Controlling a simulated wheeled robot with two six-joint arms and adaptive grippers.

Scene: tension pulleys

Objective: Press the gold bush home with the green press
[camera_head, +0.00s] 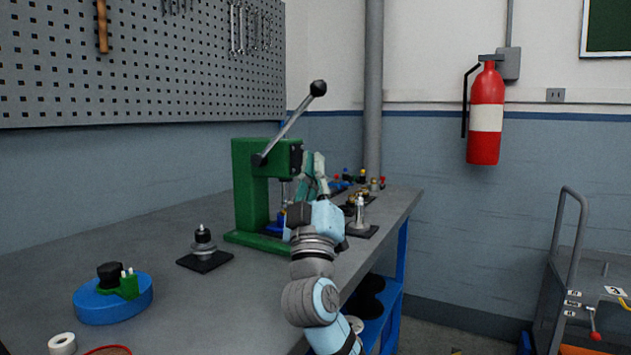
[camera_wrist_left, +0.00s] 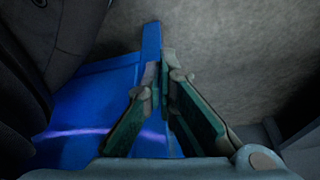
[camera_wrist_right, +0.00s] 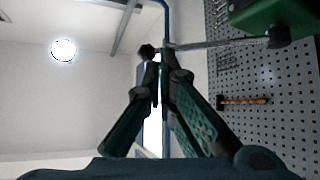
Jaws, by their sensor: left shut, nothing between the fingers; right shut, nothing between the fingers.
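The green press (camera_head: 250,185) stands on the bench. Its lever (camera_head: 290,125) slants up to the right and ends in a black knob (camera_head: 318,88). My right gripper (camera_head: 320,158) points up just right of the press head, below the knob and apart from it. In the right wrist view, its shut, empty fingers (camera_wrist_right: 158,62) appear in line with the knob (camera_wrist_right: 146,51); the press (camera_wrist_right: 265,18) is at upper right. My arm partly covers the press's working area, and I cannot make out the gold bush there. My left gripper (camera_wrist_left: 163,70) is shut and empty over a blue surface (camera_wrist_left: 90,105).
On the bench (camera_head: 190,310) are a spindle on a dark plate (camera_head: 205,262), a blue disc (camera_head: 112,305) with a green block, and a white ring (camera_head: 61,344). Several small parts stand behind my right arm. The front left bench has free room.

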